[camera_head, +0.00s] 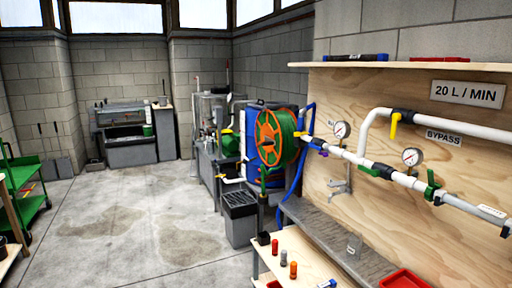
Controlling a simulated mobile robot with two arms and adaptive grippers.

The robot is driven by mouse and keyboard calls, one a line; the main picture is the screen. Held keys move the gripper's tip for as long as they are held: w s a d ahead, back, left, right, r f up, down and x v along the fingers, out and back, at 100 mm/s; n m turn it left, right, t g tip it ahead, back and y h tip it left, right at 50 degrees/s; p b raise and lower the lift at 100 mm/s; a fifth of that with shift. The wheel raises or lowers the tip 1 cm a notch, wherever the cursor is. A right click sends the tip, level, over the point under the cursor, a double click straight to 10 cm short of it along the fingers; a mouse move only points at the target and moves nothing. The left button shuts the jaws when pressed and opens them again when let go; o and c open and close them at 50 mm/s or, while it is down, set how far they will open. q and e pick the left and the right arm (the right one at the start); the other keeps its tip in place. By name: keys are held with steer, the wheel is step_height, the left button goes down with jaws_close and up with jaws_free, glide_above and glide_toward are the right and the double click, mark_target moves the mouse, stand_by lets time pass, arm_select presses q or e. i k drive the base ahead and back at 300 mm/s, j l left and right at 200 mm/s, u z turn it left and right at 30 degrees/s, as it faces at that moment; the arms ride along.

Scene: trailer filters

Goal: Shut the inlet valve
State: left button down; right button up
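No gripper of mine shows in the view. A white pipe run (347,155) crosses the plywood panel on the right. A valve with a green handle (431,184) sits on it at the right; the handle stands up across the pipe. A yellow handle (394,124) hangs down from the upper pipe (465,127), near the BYPASS sign (443,137). I cannot read any inlet label, so I cannot tell which is the inlet valve. Two gauges, left (341,130) and right (412,157), stand on the lower pipe.
A grey metal ledge (330,238) runs below the panel. A light bench (305,262) in front holds small coloured items and a red tray (404,280). A hose reel (270,138) and grey bin (240,216) stand left of it. The concrete floor (135,220) is open; a green cart (25,185) stands far left.

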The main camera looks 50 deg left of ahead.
mark_target(311, 145)
steer(key=i+j+u, duration=0.15)
steer(key=j+u, duration=0.2)
steer(key=i+j+u, duration=0.2)
steer(key=u, duration=0.2)
steer(key=i+j+u, duration=0.35)
steer(key=i+j, duration=0.3)
steer(key=i+j+u, duration=0.1)
steer(key=i+j, duration=0.15)
steer(key=j, duration=0.2)
